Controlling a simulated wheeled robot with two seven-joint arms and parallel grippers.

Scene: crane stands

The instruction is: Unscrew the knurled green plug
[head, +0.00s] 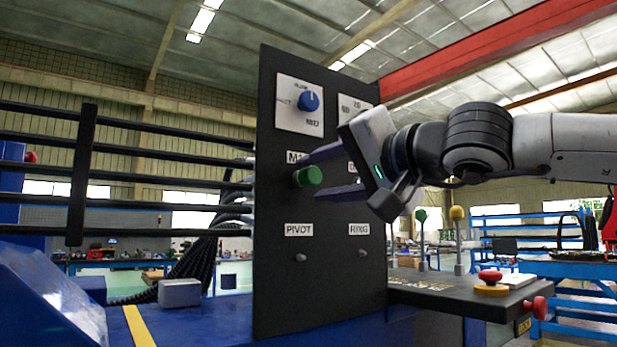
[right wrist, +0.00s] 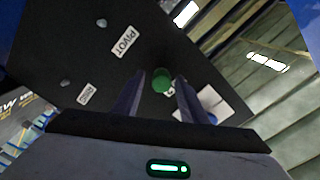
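The green plug (head: 307,176) sticks out of the dark upright panel (head: 320,270), below a label starting with "M1". Its knurling is too small to make out. My right gripper (head: 313,177) reaches in from the right, one finger above the plug and one below. In the right wrist view the plug (right wrist: 161,80) lies between the two fingertips (right wrist: 160,77), with a gap on each side. The gripper is open and does not hold it; whether the tips reach past the plug's face is unclear. My left gripper is not in view.
A blue knob (head: 308,101) sits on a white plate above the plug. Small studs (head: 300,258) sit beneath the PIVOT and RING labels. At right, a dark shelf (head: 440,287) carries a red button (head: 490,276) and green and yellow ball-topped levers. Dark horizontal bars (head: 150,128) stand left.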

